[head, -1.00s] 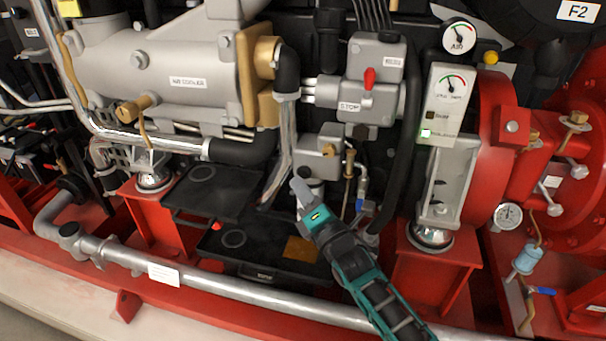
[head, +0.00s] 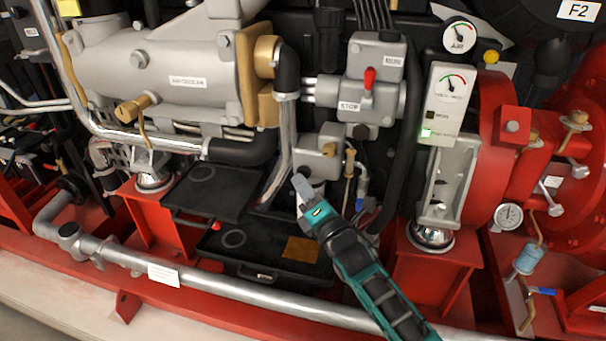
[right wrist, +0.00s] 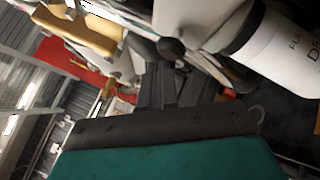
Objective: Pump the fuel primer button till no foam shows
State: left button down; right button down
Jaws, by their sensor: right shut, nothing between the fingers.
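My right gripper (head: 299,181) is shut and empty. In the right wrist view the shut fingers (right wrist: 165,78) point up toward a small round black knob (right wrist: 171,48), perhaps the primer button. I cannot tell whether they touch it. A white fuel canister (right wrist: 283,50) with a black collar stands to their right; in the head view my gripper hides most of it. I cannot make out any foam. My left gripper is not in view.
A black tray (head: 275,262) with an orange-brown patch lies below the gripper. A silver pipe (head: 230,298) runs along the front. The grey stop unit (head: 372,75) with a red lever, black hoses and a gauge panel (head: 447,100) with a green light crowd the area above and right.

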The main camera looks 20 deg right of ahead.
jog(key=shift+w+d+b, duration=0.3)
jog(key=shift+w+d, duration=0.2)
jog(key=shift+w, duration=0.15)
dwell(0.8)
jog(key=shift+r, duration=0.1)
jog(key=shift+s+a+p, duration=0.6)
jog(key=shift+s+a, duration=0.1)
jog(key=shift+s, duration=0.35)
jog(key=s+a+p, duration=0.1)
jog(key=s, duration=0.1)
jog(key=s+a+p, duration=0.1)
jog(key=s+a, duration=0.1)
jog(key=shift+s, duration=0.1)
dwell(0.6)
dwell(0.4)
